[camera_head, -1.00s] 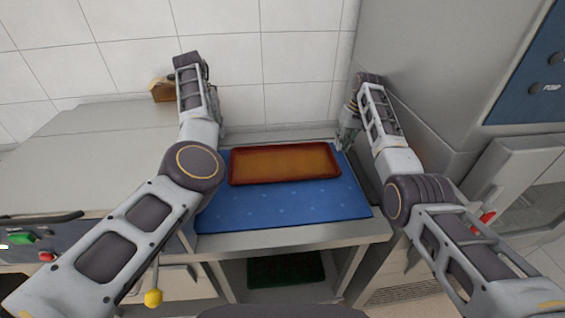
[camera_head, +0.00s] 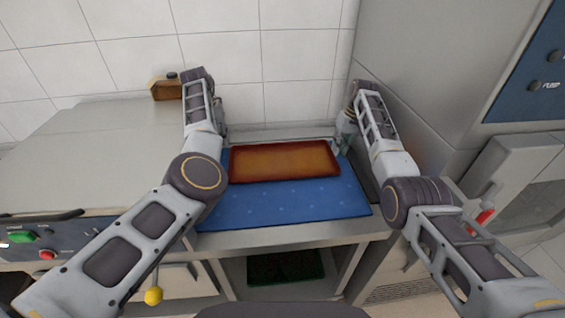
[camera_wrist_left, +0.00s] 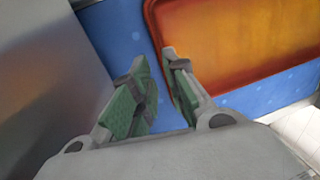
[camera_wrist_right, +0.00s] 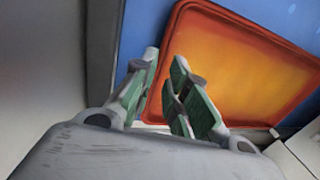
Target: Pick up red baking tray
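The red baking tray (camera_head: 285,161), orange-brown inside with a darker red rim, lies flat on the blue mat (camera_head: 290,204). It also shows in the left wrist view (camera_wrist_left: 235,45) and the right wrist view (camera_wrist_right: 235,65). My left gripper (camera_wrist_left: 156,72) is open at the tray's left edge, with its green-padded fingers close to the rim. In the head view it is mostly hidden behind my arm. My right gripper (camera_wrist_right: 164,62) is open at the tray's right edge, its fingertips near the rim. I cannot tell whether either gripper touches the rim.
A tall grey cabinet (camera_head: 425,70) stands close on the right. A metal counter (camera_head: 90,150) lies to the left, with a brown-yellow object (camera_head: 165,88) at its back. A tiled wall (camera_head: 290,60) closes the back. A dark green tray (camera_head: 285,267) sits on the shelf below.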

